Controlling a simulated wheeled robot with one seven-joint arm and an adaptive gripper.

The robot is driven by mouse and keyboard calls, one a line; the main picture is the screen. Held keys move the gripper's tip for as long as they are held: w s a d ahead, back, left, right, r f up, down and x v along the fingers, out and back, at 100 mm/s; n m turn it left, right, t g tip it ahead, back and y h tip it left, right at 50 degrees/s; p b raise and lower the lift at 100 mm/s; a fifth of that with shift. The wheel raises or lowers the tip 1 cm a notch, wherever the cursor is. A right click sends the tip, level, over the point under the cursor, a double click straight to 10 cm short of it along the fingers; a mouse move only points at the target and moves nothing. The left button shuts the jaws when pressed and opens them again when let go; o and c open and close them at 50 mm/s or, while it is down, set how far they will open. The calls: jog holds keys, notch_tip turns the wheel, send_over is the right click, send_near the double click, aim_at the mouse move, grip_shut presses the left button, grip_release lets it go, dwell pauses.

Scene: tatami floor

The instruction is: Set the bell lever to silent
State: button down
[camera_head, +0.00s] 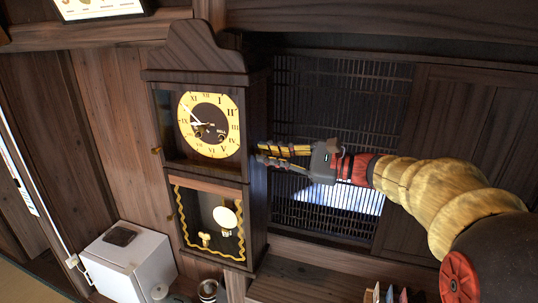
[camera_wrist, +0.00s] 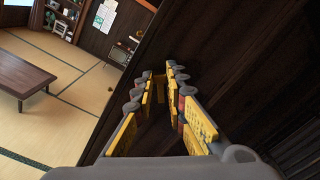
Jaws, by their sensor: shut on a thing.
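The wall clock (camera_head: 205,165) has a dark wood case, a yellow dial (camera_head: 209,124) with Roman numerals and a lower glass door with a pendulum (camera_head: 225,217). My gripper (camera_head: 261,154) reaches from the right to the clock's right side wall, about level with the dial's lower edge. In the wrist view, its yellow fingers (camera_wrist: 159,82) run along dark wood and close on a small brass-coloured piece (camera_wrist: 159,79), which looks like the bell lever. The fingertips hide most of it, so its setting cannot be told. The lever is not distinguishable in the head view.
A slatted wood panel (camera_head: 342,100) lies behind my arm. A white box (camera_head: 130,262) stands below the clock at the left. Several small items (camera_head: 395,294) stand at the bottom right. The wrist view shows a low table (camera_wrist: 22,78) on the tatami floor.

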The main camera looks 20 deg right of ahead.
jog(key=shift+f, duration=0.15)
jog(key=n+b, duration=0.1)
jog(key=b, duration=0.1)
jog(key=shift+s+a+f+b, duration=0.1)
jog(key=shift+b, duration=0.2)
jog(key=c, duration=1.9)
grip_release()
jog(key=shift+o, duration=0.5)
jog(key=v, duration=1.2)
